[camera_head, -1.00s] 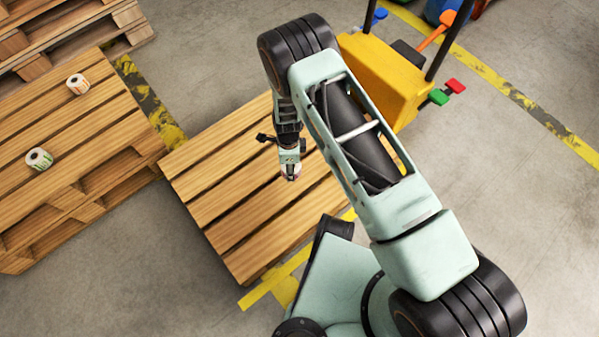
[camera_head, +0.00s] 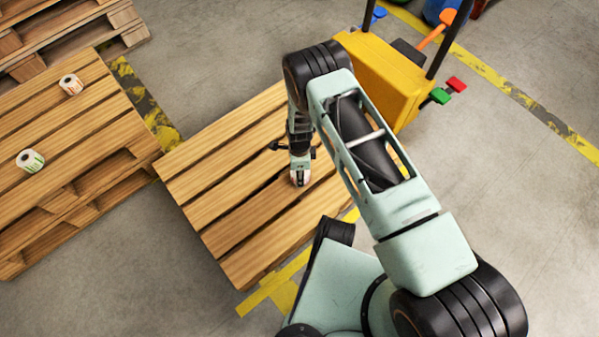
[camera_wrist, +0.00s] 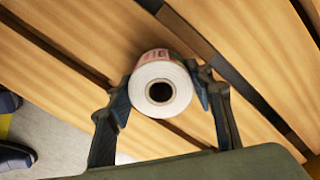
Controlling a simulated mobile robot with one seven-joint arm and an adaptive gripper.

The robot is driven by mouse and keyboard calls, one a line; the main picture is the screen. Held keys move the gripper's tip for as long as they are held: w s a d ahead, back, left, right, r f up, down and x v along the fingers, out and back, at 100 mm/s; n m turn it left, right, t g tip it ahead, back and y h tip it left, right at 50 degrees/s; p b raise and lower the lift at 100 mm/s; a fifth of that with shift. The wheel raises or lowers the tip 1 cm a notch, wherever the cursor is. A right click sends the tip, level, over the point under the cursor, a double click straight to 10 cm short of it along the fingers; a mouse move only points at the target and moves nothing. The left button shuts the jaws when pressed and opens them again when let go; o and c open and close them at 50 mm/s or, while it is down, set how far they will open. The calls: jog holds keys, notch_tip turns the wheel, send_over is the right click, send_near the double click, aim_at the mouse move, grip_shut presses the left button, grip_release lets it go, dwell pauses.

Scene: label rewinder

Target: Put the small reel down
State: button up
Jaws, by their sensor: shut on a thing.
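The small reel (camera_wrist: 160,66) is a white roll with a dark core and a pink and green printed side. It sits between the two fingers of my gripper (camera_wrist: 163,98) in the wrist view, and the fingers are shut on it. In the head view my gripper (camera_head: 299,180) is over the middle of the single wooden pallet (camera_head: 222,190), low above its slats. The reel is mostly hidden there by the gripper. I cannot tell whether the reel touches the slats.
Two other label reels, one orange-marked (camera_head: 71,85) and one green-marked (camera_head: 30,160), lie on the stacked pallet (camera_head: 85,150) at left. A yellow pallet truck (camera_head: 385,80) stands behind the single pallet. Bare slats lie left of my gripper.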

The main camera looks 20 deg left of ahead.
jog(key=o, duration=1.3)
jog(key=shift+f, duration=0.1)
jog(key=shift+c, duration=0.2)
notch_tip(320, 180, up, 12)
jog(key=p, duration=0.4)
